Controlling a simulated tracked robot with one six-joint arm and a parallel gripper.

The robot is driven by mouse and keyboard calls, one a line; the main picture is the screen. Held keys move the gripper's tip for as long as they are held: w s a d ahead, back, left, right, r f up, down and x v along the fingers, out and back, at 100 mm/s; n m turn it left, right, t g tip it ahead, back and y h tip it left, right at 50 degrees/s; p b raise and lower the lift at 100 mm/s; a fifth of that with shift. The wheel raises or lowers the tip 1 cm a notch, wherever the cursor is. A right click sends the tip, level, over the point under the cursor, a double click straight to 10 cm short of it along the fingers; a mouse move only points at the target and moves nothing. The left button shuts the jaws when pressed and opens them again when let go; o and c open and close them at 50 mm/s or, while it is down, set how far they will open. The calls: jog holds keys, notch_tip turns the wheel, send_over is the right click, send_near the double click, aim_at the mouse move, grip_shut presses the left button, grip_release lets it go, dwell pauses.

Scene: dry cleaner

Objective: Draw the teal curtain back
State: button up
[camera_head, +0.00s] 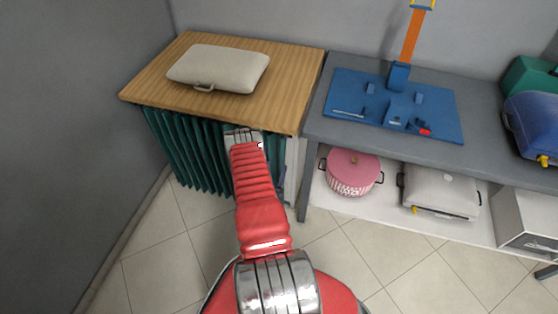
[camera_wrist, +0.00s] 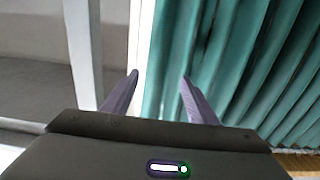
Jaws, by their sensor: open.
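The teal curtain (camera_head: 185,150) hangs in folds below the front edge of a wooden-topped counter (camera_head: 285,112), covering most of the space beneath it. In the wrist view the curtain (camera_wrist: 225,65) fills the middle and right, and its side edge lies next to a white upright (camera_wrist: 142,45). My gripper (camera_wrist: 160,75) is open, its two dark fingers pointing at the curtain near that edge. The left finger lies over the upright and the right finger over teal cloth. I cannot tell whether they touch the cloth. In the head view my red arm hides the fingertips and part of the curtain.
A beige case (camera_head: 218,68) lies on the counter. To the right is a grey table (camera_head: 315,122) with a blue board (camera_head: 345,97). Its lower shelf holds a pink pot (camera_head: 352,172) and a grey case (camera_head: 440,193). A dark wall (camera_head: 70,130) stands left; tiled floor is clear in front.

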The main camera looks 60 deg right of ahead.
aim_at(279, 159)
jog(key=d, duration=0.4)
jog(key=w+d, duration=0.1)
jog(key=d, duration=0.1)
jog(key=shift+d, duration=0.2)
grip_shut()
dwell(0.5)
jog(key=shift+a, duration=0.25)
jog(key=shift+d, duration=0.2)
